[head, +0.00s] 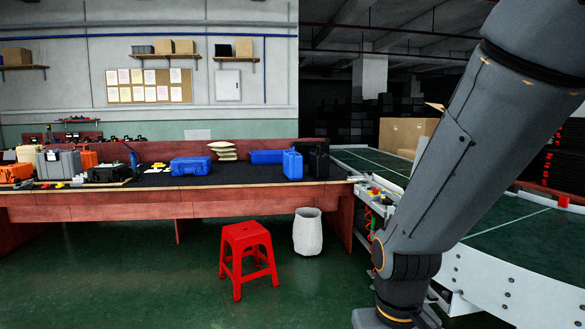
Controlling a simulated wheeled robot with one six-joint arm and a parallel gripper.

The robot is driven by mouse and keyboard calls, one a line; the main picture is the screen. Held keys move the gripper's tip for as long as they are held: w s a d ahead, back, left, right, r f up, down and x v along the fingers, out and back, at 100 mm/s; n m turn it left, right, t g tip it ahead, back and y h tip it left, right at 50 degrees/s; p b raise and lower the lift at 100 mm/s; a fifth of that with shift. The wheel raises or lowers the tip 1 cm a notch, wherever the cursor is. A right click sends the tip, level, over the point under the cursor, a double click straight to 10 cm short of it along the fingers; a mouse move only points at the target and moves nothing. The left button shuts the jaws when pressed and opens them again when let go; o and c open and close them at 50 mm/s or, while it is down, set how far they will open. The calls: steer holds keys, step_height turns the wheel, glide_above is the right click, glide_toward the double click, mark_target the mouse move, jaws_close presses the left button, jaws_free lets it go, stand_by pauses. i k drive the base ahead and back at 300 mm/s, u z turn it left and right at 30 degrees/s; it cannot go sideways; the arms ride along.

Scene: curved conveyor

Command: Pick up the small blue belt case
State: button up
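No blue case shows on the visible parts of the curved conveyor (500,232), though my arm hides its middle. Three blue cases show on the workbench (110,207) instead. One blue case (190,166) lies flat near the middle. Another blue case (267,157) lies further back to the right. A smaller blue case (292,164) stands upright near the right end. I cannot tell whether any of these is the belt case. My gripper is out of view; only grey links of my arm show at the right, apart from the bench.
A red stool (247,256) and a white bin (307,232) stand on the green floor before the bench. A black case (317,158) stands at the bench's right end. A cardboard box (402,133) sits by the conveyor. The floor at front left is clear.

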mark_target(292, 160)
steer(key=u, duration=0.5)
steer(key=k, duration=0.65)
steer(key=u, duration=0.15)
steer(key=i, duration=1.45)
steer(key=z, duration=0.95)
steer(key=i, duration=1.75)
steer(key=z, duration=0.25)
steer(key=i, duration=1.85)
steer(key=u, duration=0.55)
steer(key=i, duration=1.95)
steer(key=u, duration=0.5)
